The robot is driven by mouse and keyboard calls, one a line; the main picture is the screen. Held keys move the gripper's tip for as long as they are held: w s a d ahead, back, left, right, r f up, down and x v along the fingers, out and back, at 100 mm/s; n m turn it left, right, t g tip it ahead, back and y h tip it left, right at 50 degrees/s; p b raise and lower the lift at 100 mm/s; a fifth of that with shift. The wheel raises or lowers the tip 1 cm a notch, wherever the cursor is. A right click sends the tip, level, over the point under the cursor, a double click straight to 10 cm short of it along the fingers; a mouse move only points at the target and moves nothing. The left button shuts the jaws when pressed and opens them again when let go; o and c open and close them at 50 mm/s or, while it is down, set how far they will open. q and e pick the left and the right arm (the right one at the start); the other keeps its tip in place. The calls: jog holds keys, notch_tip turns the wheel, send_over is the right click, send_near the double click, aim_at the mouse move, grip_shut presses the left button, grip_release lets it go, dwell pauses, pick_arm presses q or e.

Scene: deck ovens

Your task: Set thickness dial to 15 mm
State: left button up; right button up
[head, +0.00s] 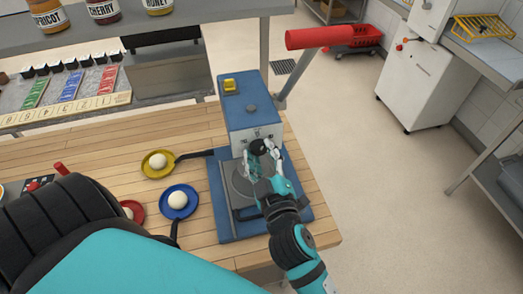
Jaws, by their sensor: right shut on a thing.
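The blue dough press (252,112) stands on the wooden counter, with a yellow switch (230,86) on top and a round grey plate (240,182) on its blue base. The black thickness dial (257,146) sits low on its pale front panel. Marks show around the dial, but they are too small to read. My right gripper (264,153) is at the dial and shut on it, partly hiding it and the panel. My left gripper is out of view; only my left arm shows, large at the lower left.
The press's lever with its red grip (320,38) sticks out to the upper right. A yellow pan (147,171), a blue pan (165,205) and a red pan (138,208) hold dough balls left of the press. Jars (103,10) stand on the shelf above.

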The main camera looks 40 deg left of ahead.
jog(key=shift+n+p, duration=0.5)
jog(key=shift+n, duration=1.4)
jog(key=o, duration=1.1)
jog(key=shift+o, duration=0.2)
jog(key=shift+s+d, duration=0.15)
jog(key=shift+d, duration=0.05)
jog(key=v, duration=1.1)
jog(key=shift+s+d, duration=0.2)
